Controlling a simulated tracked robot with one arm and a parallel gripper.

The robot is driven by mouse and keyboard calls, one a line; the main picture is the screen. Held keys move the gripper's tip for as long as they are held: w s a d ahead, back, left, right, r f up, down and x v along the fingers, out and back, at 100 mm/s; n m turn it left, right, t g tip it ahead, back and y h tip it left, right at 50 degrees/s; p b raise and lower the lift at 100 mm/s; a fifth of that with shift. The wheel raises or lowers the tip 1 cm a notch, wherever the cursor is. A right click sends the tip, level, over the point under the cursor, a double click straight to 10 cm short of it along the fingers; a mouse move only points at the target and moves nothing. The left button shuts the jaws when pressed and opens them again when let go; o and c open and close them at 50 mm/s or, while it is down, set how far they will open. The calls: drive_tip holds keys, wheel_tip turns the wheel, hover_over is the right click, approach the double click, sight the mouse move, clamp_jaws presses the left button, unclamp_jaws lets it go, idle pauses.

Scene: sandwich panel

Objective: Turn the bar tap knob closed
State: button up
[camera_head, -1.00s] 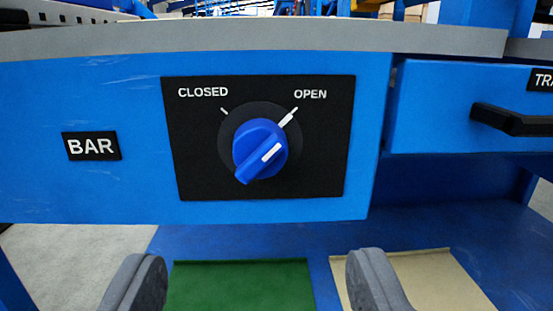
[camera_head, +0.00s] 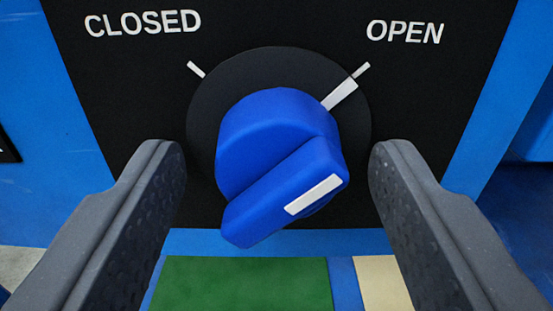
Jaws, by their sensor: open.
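The blue bar tap knob (camera_head: 270,150) sits on a dark round dial (camera_head: 205,110) on a black plate (camera_head: 110,80). Its raised grip runs from lower left to upper right, and its white mark points toward the tick by the OPEN label (camera_head: 405,32). The CLOSED label (camera_head: 143,22) is at upper left. My gripper (camera_head: 276,165) is open, with one grey finger on each side of the knob. A gap shows between each finger and the knob, and I see no contact. How deep the fingertips reach is hard to tell.
Blue panel (camera_head: 505,110) surrounds the black plate. Below the knob lie a green mat (camera_head: 245,285) and a beige one (camera_head: 383,285). The edge of a dark label (camera_head: 6,148) shows at far left.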

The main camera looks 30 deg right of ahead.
drive_tip(key=c, duration=1)
drive_tip(key=shift+a, duration=0.15)
drive_tip(key=shift+r, duration=0.1)
